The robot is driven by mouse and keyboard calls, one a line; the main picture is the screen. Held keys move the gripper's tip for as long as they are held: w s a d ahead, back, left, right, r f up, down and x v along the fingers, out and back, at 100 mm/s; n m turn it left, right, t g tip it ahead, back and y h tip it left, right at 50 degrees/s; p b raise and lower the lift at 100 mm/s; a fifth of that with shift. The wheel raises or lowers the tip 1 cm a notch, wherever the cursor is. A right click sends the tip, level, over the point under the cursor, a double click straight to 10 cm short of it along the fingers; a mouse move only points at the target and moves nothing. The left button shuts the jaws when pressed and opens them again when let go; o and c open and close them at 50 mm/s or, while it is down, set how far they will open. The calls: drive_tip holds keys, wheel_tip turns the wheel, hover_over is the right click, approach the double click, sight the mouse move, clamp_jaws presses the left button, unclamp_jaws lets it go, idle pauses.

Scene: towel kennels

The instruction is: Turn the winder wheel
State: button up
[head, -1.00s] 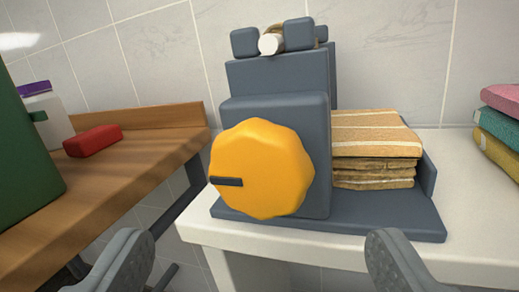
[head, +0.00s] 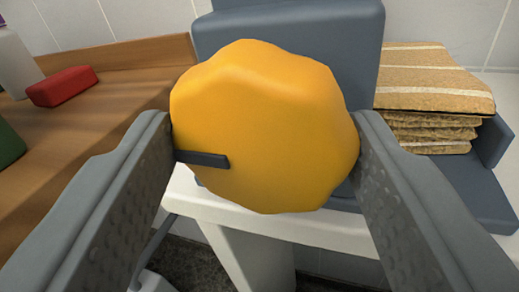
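The winder wheel (head: 265,120) is a large yellow knob with a lobed rim. It faces me on the front of the grey winder (head: 300,28). A dark bar marker (head: 203,159) lies on its left side, nearly level. My gripper (head: 264,130) is open, with one finger at the wheel's left edge and one at its right edge. The fingertips are very close to the rim; I cannot tell whether they touch it. The wheel hides much of the winder's lower body.
Folded tan striped towels (head: 430,95) lie on the winder's base at the right. A white table (head: 265,222) carries the winder. A wooden bench (head: 95,120) with a red block (head: 62,86) stands at the left. A green object (head: 8,145) shows at the left edge.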

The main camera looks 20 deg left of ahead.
drive_tip(key=c, duration=0.4)
